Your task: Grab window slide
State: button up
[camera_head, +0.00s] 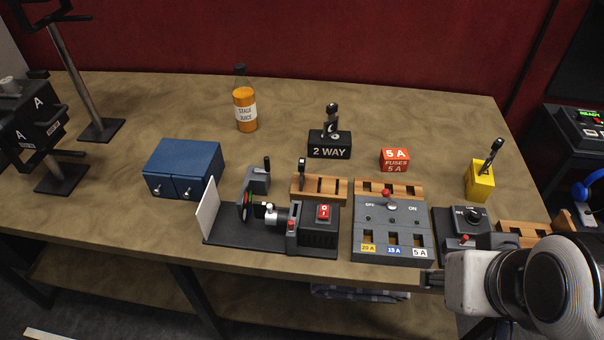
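I cannot tell for sure which piece is the window slide. A small dark upright piece with a handle (302,173) stands at the left end of a wooden slotted rack (328,190), behind the projector-like device (318,232). Its face is too small to read. My gripper (432,279) is at the lower right, by the front table edge, near the grey switch panel's front right corner. It is apart from the rack. Its fingers are small and dark, and their opening cannot be made out.
A white card (208,210) and grey lever (258,180) flank the device's left side. The switch panel (391,230), 2 WAY box (329,151), fuse box (394,159), yellow box (479,187), bottle (245,108) and blue cabinet (185,165) stand around. The back of the table is mostly clear.

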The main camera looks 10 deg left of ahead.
aim_at(300, 161)
jog(key=w+a+f+n+g, duration=0.1)
jog(key=w+a+f, duration=0.1)
jog(key=w+a, duration=0.5)
jog(key=w+a+f, duration=0.3)
jog(key=w+a, duration=0.5)
jog(key=w, duration=0.1)
jog(key=w+a+f+n+g, duration=0.1)
jog(key=w+a+f, duration=0.2)
jog(key=w+a, duration=0.4)
jog(key=shift+w+a+f+n+g, duration=0.1)
jog(key=shift+w+a+n+g, duration=0.15)
jog(key=shift+w, duration=0.5)
jog(key=w+a+r+m+t, duration=0.1)
jog(key=w+a+r+m, duration=0.1)
jog(key=w, duration=0.4)
jog(key=shift+a+r+m, duration=0.35)
jog(key=shift+a+r, duration=0.05)
jog(key=shift+a, duration=0.05)
jog(key=shift+t, duration=0.25)
jog(key=shift+x, duration=1.35)
